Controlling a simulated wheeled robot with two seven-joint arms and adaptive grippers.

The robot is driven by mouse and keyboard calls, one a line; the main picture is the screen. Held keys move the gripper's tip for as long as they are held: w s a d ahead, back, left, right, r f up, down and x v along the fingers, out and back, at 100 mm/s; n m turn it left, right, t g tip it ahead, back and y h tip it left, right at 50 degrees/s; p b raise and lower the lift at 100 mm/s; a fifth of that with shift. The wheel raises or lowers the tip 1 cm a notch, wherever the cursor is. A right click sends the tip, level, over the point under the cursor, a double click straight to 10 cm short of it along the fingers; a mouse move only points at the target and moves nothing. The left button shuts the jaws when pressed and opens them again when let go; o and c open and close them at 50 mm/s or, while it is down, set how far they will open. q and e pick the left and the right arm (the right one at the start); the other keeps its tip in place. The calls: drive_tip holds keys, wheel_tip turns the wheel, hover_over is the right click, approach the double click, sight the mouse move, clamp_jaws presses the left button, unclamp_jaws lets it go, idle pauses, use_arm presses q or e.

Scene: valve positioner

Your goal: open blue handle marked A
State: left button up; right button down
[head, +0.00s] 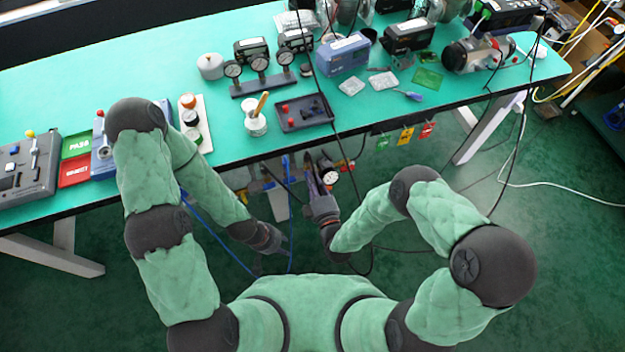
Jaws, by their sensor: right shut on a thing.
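Under the front edge of the bench is a valve assembly with blue handles (286,165), a pressure gauge (330,177) and a red part near it. No letter A is readable at this size. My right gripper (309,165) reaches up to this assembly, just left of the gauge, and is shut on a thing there. Its fingers hide what they hold, so I cannot tell whether it is a blue handle. My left gripper (272,262) hangs lower, in front of the assembly and apart from it. It is dark and small, and its jaws are unclear.
The green bench top (130,55) carries gauges, a dark tray (304,112), a blue box (343,54) and a control box (28,168). Coloured tags (405,135) hang from its front edge. Blue and black hoses loop near both grippers.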

drive_tip(key=m+b, duration=0.1)
drive_tip(key=m, duration=0.8)
drive_tip(key=shift+f, duration=0.2)
drive_tip(key=shift+m, duration=0.3)
drive_tip(key=c, duration=1.2)
unclamp_jaws()
drive_tip(key=shift+r, duration=0.15)
wheel_tip(320, 180, up, 10)
